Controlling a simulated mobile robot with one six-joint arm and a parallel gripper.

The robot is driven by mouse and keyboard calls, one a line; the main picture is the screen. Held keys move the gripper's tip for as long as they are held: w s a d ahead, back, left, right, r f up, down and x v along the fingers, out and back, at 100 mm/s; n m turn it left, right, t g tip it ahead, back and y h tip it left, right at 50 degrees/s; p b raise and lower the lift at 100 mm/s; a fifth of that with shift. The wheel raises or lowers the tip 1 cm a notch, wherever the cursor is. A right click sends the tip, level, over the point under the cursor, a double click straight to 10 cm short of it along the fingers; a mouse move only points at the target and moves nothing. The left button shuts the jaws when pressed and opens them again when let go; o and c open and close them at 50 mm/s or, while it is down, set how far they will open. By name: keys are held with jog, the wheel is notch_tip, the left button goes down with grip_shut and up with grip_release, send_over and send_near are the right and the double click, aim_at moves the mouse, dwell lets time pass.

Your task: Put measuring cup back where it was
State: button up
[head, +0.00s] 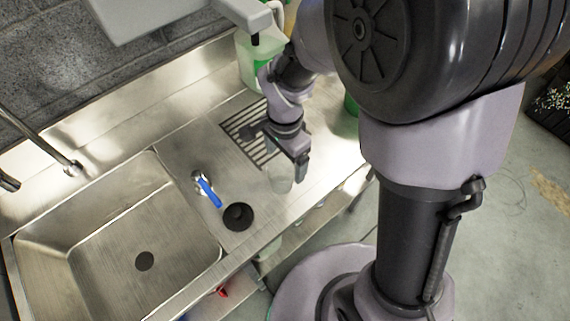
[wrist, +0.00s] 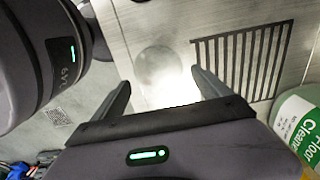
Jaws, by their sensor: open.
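The measuring cup (head: 279,178) looks like a clear, faint cup on the steel counter, just in front of the dark slotted grate. In the wrist view the cup (wrist: 158,66) is a pale round shape ahead of my fingertips, roughly centred between them. My gripper (head: 301,172) points down close beside the cup, slightly to its right in the head view. In the wrist view my gripper (wrist: 160,82) is open with nothing between its fingers. I cannot tell whether a finger touches the cup.
The slotted grate (head: 248,132) lies behind the cup. A blue-handled valve (head: 209,192) and a black round piece (head: 238,217) are left of it, before the sink (head: 95,235). A floor cleaner bottle (wrist: 302,122) stands near the grate. The counter's front edge is close.

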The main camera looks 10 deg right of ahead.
notch_tip(320, 180, up, 14)
jog(key=s+d+n+t+y+p, duration=0.1)
jog(key=s+d+n+t+p, duration=0.1)
jog(key=d, duration=0.1)
jog(key=s+d+r+n+t+y, duration=0.1)
jog(key=s+d+r+n+t, duration=0.3)
jog(key=s+r, duration=0.5)
jog(key=shift+n, duration=0.4)
jog(key=f+b, duration=0.1)
jog(key=f, duration=0.1)
jog(key=f+b, duration=0.1)
jog(key=b, duration=0.1)
jog(key=s+a+f+b, duration=0.1)
jog(key=f+b, duration=0.1)
jog(key=shift+a+f, duration=0.1)
jog(key=shift+f, duration=0.2)
